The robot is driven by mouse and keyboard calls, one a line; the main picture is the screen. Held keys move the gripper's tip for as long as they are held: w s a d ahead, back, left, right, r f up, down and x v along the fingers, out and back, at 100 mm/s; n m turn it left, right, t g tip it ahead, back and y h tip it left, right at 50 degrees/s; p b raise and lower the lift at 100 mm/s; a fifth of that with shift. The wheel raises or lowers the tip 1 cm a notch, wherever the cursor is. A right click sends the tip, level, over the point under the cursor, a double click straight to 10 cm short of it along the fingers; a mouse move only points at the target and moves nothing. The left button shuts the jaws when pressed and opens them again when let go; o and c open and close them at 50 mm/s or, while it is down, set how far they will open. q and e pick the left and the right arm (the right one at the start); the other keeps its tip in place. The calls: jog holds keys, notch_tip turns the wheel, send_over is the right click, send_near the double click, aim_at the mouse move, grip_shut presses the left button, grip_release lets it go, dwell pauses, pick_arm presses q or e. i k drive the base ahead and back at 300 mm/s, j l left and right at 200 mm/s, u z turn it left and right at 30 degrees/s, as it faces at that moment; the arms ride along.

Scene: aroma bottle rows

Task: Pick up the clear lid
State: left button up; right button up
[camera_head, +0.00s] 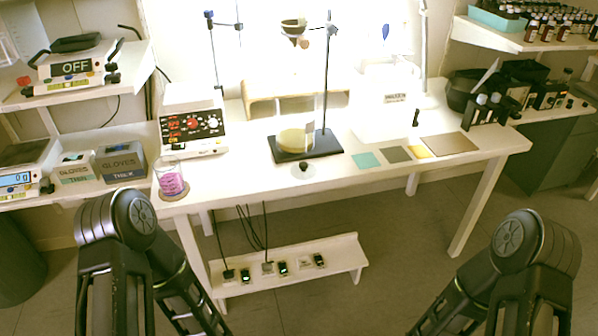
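A small dark knob (303,166) sits on the white table (240,182) near its front edge, just in front of the dark stand base. A faint pale disc seems to surround it, so it looks like the clear lid; the clear part is hard to make out. Both my arms show only as dark joints and links at the bottom left and bottom right, in front of and below the table. Neither gripper is in view.
A beaker with pink contents (171,182) stands at the table's left corner. Behind the knob, a dark stand base (326,146) carries a rod and a yellowish dish (296,139). Flat coloured squares (397,154) lie to the right. A low shelf (340,262) is below.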

aim_at(303, 171)
jog(key=i+j, duration=0.85)
jog(key=i+j+z, duration=0.15)
jog(key=z, duration=1.65)
jog(key=j, duration=0.1)
